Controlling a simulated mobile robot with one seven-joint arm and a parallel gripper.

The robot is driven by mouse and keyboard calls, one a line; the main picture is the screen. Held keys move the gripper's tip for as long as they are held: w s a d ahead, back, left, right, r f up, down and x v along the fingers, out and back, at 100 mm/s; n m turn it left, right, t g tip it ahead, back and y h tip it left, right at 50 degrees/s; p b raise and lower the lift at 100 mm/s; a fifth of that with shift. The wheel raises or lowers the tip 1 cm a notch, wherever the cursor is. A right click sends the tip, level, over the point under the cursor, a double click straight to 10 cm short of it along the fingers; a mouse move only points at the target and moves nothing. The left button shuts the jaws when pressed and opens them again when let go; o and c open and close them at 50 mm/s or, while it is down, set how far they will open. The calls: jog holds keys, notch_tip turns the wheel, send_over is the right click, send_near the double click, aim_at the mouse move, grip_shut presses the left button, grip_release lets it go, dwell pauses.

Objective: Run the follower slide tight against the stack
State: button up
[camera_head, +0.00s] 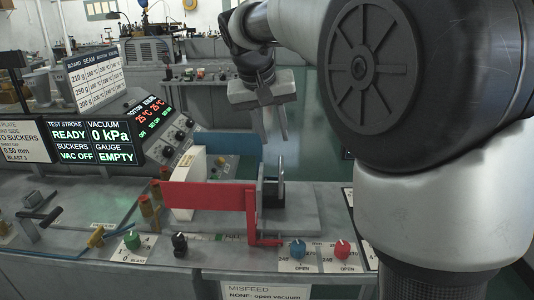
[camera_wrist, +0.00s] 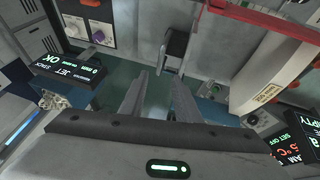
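The stack appears to be the cream-white curved block (camera_head: 187,200) between the red side rail (camera_head: 205,195) and the blue side rail (camera_head: 235,148). It also seems to show in the wrist view (camera_wrist: 262,75), at the right. The follower slide seems to be the dark upright plate (camera_head: 272,192) at the right end of the rails. It shows in the wrist view (camera_wrist: 173,50), beyond the fingers. A clear gap lies between it and the stack. My gripper (camera_head: 282,137) hangs above and beyond the rails in the head view. In the wrist view its fingers (camera_wrist: 158,88) are apart and empty.
The console displays (camera_head: 98,140) read READY, 0 kPa and EMPTY. A blue knob (camera_head: 297,248) and a red knob (camera_head: 342,248) sit on the front panel. A green knob (camera_head: 132,240) and a black knob (camera_head: 180,244) stand farther left. My arm fills the right side.

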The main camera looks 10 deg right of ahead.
aim_at(281, 162)
jog(key=b+x, duration=0.1)
jog(key=x, duration=0.8)
jog(key=shift+w+f, duration=0.1)
jog(key=shift+f, duration=0.05)
grip_shut()
